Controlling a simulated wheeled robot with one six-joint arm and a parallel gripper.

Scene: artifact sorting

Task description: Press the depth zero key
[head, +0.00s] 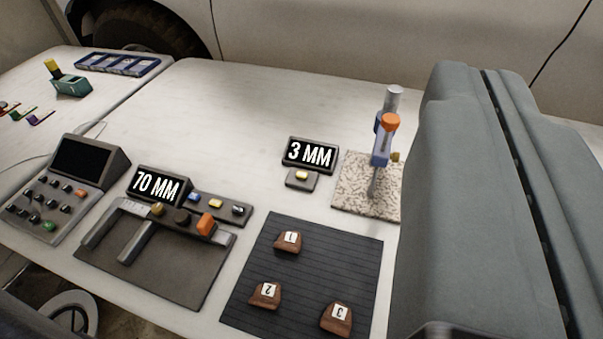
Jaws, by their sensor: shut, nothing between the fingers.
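A small display reading 3 MM (310,153) stands on the white table. Just in front of it is a small grey box with a yellow key (301,175); no label on it can be read. To its right, an upright blue gauge with an orange knob (382,145) stands on a speckled slab (352,190). My gripper (487,72) is the large grey shape at the right, shut and empty. It is well to the right of the yellow key in the picture and hides the slab's right edge.
A 70 MM display (157,186) belongs to a sliding gauge with several keys (170,265). A dark mat (312,272) bears three numbered brown pieces. A grey console (68,180), green holder (70,84) and blue tray (118,63) are left. The table's back middle is clear.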

